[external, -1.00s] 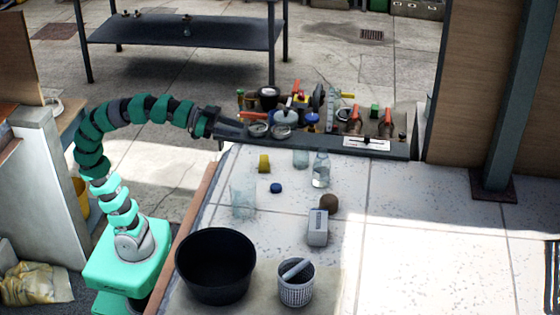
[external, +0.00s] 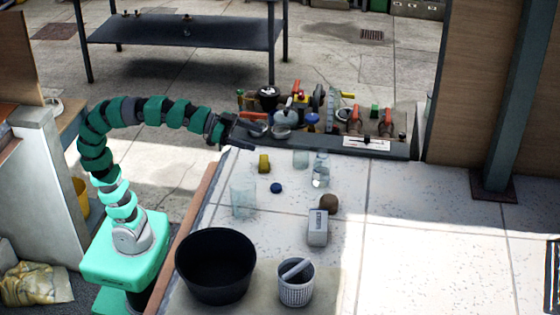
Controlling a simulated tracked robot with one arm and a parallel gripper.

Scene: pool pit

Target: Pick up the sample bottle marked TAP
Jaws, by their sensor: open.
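A clear bottle (external: 320,172) stands on the white tiled top, right of centre among the small items. Another clear vessel (external: 300,159) stands just left of and behind it, and a larger clear vessel (external: 243,200) is nearer the left edge. No marking is readable on any of them, so I cannot tell which one is marked TAP. My gripper (external: 254,137) is open and empty. It is above the far left corner of the tiled top, left of the clear bottle and apart from it.
A black tub (external: 215,265), a white basket (external: 296,284), a grey box (external: 318,228), a brown ball (external: 328,203), a blue cap (external: 276,188) and a yellow cup (external: 264,163) stand nearby. Valves and pipes (external: 310,115) crowd the back edge. The right side is clear.

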